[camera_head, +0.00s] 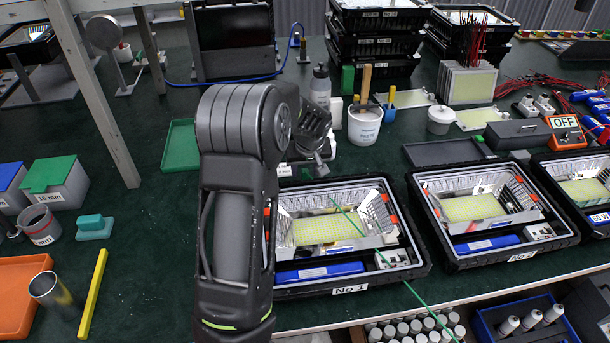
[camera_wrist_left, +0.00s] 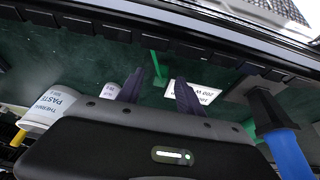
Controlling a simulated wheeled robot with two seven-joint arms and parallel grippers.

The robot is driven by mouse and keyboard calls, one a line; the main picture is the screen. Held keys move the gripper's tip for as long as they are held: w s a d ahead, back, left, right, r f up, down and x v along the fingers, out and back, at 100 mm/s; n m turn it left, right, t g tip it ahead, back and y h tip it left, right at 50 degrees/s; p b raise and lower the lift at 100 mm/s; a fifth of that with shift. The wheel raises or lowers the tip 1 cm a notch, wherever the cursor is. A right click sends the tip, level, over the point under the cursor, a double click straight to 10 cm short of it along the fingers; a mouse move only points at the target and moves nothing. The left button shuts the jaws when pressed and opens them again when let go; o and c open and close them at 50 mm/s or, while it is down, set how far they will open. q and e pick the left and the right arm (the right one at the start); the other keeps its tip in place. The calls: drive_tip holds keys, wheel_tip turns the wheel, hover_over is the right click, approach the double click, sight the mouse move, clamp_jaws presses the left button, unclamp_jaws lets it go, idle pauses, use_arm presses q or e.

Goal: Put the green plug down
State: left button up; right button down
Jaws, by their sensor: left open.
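My left gripper (camera_head: 318,160) is low over the green bench, just behind housing No 1 (camera_head: 350,289). In the left wrist view its two dark fingers (camera_wrist_left: 158,78) are apart, with a gap between them. A small green piece (camera_wrist_left: 156,63), which may be the green plug, shows beyond the fingers, close to the gap. It looks clear of both fingers. Whether it rests fully on the bench I cannot tell. A white label card (camera_wrist_left: 195,93) marked 200 W lies beside it. My right gripper is in neither view.
A thermal paste tub (camera_head: 364,124) and a spray bottle (camera_head: 320,87) stand behind the gripper. A second open housing (camera_head: 521,255) stands to the right. A thin green line (camera_head: 416,292) crosses housing No 1. Bare bench lies left of my arm, near a green tray (camera_head: 181,147).

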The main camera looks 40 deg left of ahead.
sight(305, 172)
use_arm(q)
drive_tip(key=shift+c, duration=0.3)
clamp_jaws()
idle(0.4)
wheel_tip(305, 172, up, 10)
idle(0.4)
idle(0.5)
